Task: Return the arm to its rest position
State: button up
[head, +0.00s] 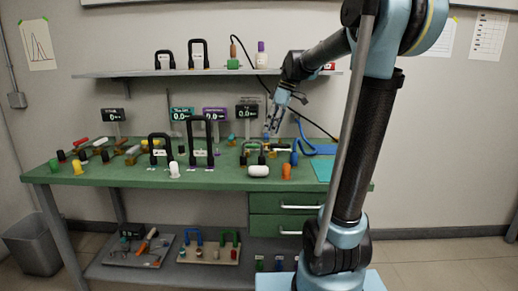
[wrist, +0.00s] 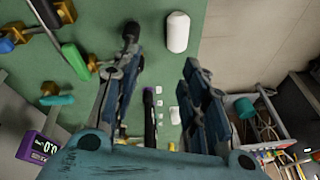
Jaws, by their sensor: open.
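My arm (head: 355,150) rises from my base at the right and bends over toward the green bench (head: 110,176). My gripper (head: 273,127) hangs above the right part of the bench, pointing down. In the wrist view my gripper (wrist: 160,52) has its two fingers spread apart, with nothing held between them. Green bench surface shows between the fingers. A white rounded cylinder (wrist: 178,32) lies on the bench just beyond the fingertips; it also shows near the front edge in the head view (head: 258,171).
A wall shelf (head: 130,74) with black frames and bottles runs behind my gripper. Black gate-shaped frames (head: 191,148) and small displays (head: 181,114) stand on the bench. A blue looped object (head: 303,140) lies right of my gripper. Trays (head: 208,250) sit on the lower shelf.

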jog(key=s+d+f+m+t+h, duration=0.1)
jog(key=s+d+f+m, duration=0.3)
jog(key=s+f, duration=0.3)
jog(key=s+d+f+m+h, duration=0.1)
jog(key=s+d+f+m, duration=0.4)
jog(key=s+f, duration=0.3)
jog(key=s+d+f+m+t+h, duration=0.1)
jog(key=s+d+f+m, duration=0.3)
jog(key=s+f, duration=0.4)
jog(key=s+m, duration=0.1)
jog(key=s, duration=0.2)
jog(key=shift+s+d+f+t+h, duration=0.25)
jog(key=shift+s+t+h, duration=0.05)
jog(key=shift+s+h, duration=0.1)
jog(key=shift+w+f, duration=0.2)
jog(key=shift+w, duration=0.35)
jog(key=shift+c, duration=0.8)
